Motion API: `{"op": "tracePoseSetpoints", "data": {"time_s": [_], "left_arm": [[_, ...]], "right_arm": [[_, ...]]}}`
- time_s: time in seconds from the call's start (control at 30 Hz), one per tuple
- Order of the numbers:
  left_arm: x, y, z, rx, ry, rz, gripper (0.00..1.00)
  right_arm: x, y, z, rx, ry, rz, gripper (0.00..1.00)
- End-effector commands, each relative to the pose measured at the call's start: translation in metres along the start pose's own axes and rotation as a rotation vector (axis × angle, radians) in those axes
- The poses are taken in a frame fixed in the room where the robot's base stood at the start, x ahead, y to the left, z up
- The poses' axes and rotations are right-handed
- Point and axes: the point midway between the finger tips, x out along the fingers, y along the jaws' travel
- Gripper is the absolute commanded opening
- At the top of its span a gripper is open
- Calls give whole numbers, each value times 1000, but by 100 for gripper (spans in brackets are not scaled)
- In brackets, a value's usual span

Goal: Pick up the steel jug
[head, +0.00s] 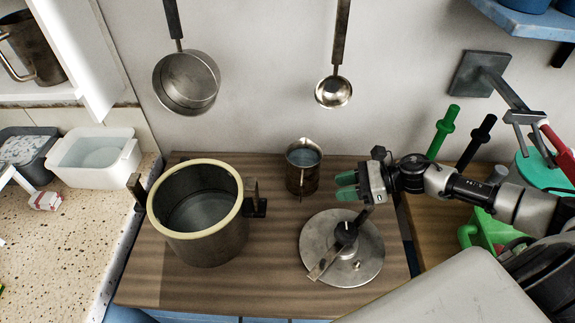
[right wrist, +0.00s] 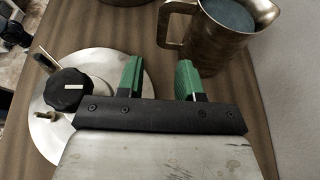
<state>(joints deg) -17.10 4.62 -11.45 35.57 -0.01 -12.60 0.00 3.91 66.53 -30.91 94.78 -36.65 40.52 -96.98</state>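The steel jug (head: 303,176) stands upright on the wooden counter, between the large pot and my right gripper (head: 345,186). In the right wrist view the jug (right wrist: 222,42) is at the top right, with its handle on the left side and something grey-blue inside. My right gripper has green fingertips, which also show in the right wrist view (right wrist: 159,76). They are apart with nothing between them, a little to the right of the jug in the head view and not touching it.
A large pot (head: 198,247) with a cream rim stands left of the jug. A round steel lid (head: 317,236) with a black knob lies in front of it. A pan (head: 187,82) and a ladle (head: 334,92) hang above. Another metal jug (head: 38,48) is at upper left.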

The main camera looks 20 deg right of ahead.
Motion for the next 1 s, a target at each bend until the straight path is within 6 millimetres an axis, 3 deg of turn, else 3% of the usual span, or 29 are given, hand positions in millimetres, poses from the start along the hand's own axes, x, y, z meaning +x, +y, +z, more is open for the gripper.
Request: {"op": "tracePoseSetpoints", "data": {"time_s": [0.1,0.4,0.57,0.77,1.0], "left_arm": [[-3,0,0,0,0,0,43],[-16,0,1,0,-3,1,43],[-20,0,0,0,-3,1,43],[-39,0,-1,0,-3,1,43],[-40,0,-2,0,-3,1,43]], "right_arm": [[1,-3,-2,-14,2,-24,36],[45,-4,0,-16,-1,-23,36],[56,-4,0,-16,0,-23,36],[85,-3,4,-16,0,-20,36],[104,-4,-1,-17,2,-22,36]]}}
